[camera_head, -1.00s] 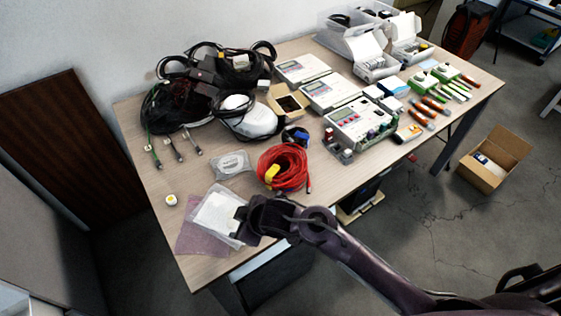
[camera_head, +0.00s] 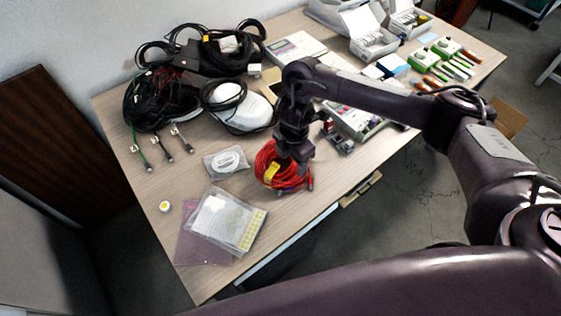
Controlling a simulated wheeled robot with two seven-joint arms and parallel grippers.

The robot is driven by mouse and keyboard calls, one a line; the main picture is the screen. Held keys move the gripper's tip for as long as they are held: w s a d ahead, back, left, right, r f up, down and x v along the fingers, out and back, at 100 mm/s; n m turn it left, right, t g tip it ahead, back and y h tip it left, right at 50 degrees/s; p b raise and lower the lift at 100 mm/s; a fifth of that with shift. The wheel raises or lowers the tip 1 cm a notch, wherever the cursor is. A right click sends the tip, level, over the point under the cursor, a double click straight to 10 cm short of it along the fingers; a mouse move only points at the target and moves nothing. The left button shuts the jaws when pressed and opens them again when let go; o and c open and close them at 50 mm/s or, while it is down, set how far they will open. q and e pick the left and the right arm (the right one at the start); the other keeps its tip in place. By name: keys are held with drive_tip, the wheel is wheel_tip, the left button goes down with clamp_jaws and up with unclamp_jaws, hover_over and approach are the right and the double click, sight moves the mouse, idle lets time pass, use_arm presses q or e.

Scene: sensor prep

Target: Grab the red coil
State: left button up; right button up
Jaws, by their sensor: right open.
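The red coil (camera_head: 268,178) of cable, with a yellow tag on it, lies near the front edge of the table. My right gripper (camera_head: 293,166) points down at the coil's right side, with its fingers over or at the red loops. It is open. I cannot tell whether the fingertips touch the cable or are among its loops. The gripper and wrist hide part of the coil's upper right side. My left gripper is not in view.
A bagged white cable (camera_head: 226,160) lies just left of the coil. A plastic bag with yellow dots (camera_head: 225,218) lies at the front. Black cables (camera_head: 165,105) and a white device (camera_head: 240,112) are behind.

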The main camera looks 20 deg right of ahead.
sight(293, 171)
drive_tip(key=f, duration=0.1)
drive_tip(key=f+b, duration=0.1)
drive_tip(key=f, duration=0.3)
drive_tip(key=shift+s+d, duration=0.1)
drive_tip(key=shift+s, duration=0.2)
drive_tip(key=shift+f, duration=0.7)
drive_tip(key=shift+c, duration=0.2)
drive_tip(key=shift+w, duration=0.15)
clamp_jaws()
